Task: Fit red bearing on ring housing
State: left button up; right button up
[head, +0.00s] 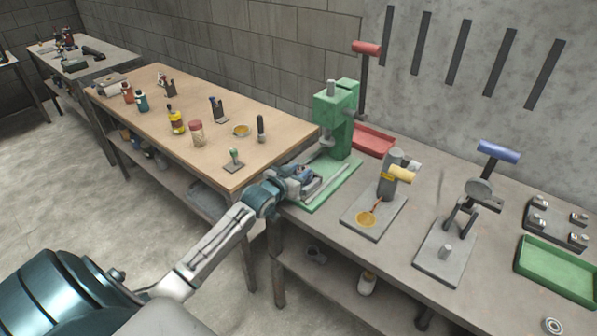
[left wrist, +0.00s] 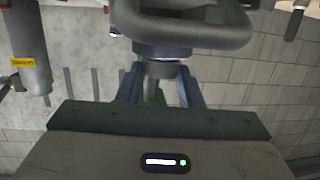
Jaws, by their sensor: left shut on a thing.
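My left gripper (head: 308,180) is beside the base of a green press (head: 338,120) with a red handle (head: 367,48). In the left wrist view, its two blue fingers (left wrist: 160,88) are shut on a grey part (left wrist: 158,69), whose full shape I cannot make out. A large dark grey curved bar (left wrist: 195,28) hides much of what lies beyond. I cannot pick out the red bearing in either view. A small grey ring (head: 553,326) lies at the bottom right of the grey bench; I cannot tell if it is the ring housing. My right gripper is not in view.
A red tray (head: 374,138) sits behind the press. A yellow-handled tool (head: 400,173) and a blue-handled press (head: 498,152) stand on plates to the right. A green tray (head: 560,268) is at far right. The wooden table (head: 165,100) holds several bottles and tools.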

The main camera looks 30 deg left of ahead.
pick_arm(q)
jog(key=shift+f, duration=0.35)
jog(key=o, duration=1.1)
jog(key=s, duration=0.3)
jog(key=s+r+b, duration=0.1)
jog(key=s, duration=0.3)
jog(key=s+r+b, duration=0.1)
jog(key=s, duration=0.2)
jog(key=shift+s+d+r, duration=0.1)
jog(key=shift+s+d, duration=0.05)
jog(key=shift+s, duration=0.15)
